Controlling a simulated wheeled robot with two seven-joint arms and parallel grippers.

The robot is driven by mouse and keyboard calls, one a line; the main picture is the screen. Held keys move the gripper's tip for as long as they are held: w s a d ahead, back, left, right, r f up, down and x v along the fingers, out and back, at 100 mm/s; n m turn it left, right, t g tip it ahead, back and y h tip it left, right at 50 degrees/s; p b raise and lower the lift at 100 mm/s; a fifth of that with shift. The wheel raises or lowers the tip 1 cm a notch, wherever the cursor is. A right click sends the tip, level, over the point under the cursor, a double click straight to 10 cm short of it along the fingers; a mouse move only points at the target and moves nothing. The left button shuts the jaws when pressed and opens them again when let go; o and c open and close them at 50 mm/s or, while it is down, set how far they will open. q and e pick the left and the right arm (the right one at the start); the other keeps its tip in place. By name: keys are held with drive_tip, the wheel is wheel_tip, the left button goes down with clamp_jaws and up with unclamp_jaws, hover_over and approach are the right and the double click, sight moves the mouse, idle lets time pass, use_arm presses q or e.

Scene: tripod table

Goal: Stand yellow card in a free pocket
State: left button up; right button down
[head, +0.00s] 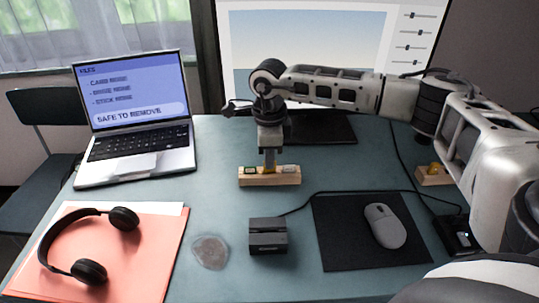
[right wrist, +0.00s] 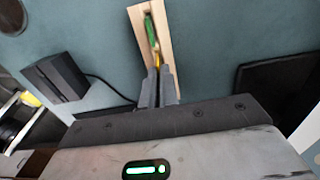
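The yellow card (right wrist: 157,60) shows as a small strip at the fingertips of my right gripper (right wrist: 159,80) in the right wrist view. The gripper is shut on it, with the fingers close together. In the head view, my right gripper (head: 269,160) points straight down at the middle of the wooden holder (head: 270,180). A green card (right wrist: 150,30) stands in the holder beside the yellow one; in the head view it is left of the fingers, and a white piece (head: 290,168) is right of them. The fingers hide how deep the yellow card sits. My left gripper is out of view.
A black card reader (head: 267,236) with a cable stands in front of the holder. A mouse (head: 385,226) lies on a black mat (head: 335,240) to the right. The laptop (head: 138,140) is at left, headphones (head: 90,270) at front left. A clear disc (head: 210,251) lies near the reader.

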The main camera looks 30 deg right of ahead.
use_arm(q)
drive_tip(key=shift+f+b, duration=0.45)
use_arm(e)
drive_tip(key=shift+f, duration=0.7)
drive_tip(key=c, duration=1.6)
unclamp_jaws()
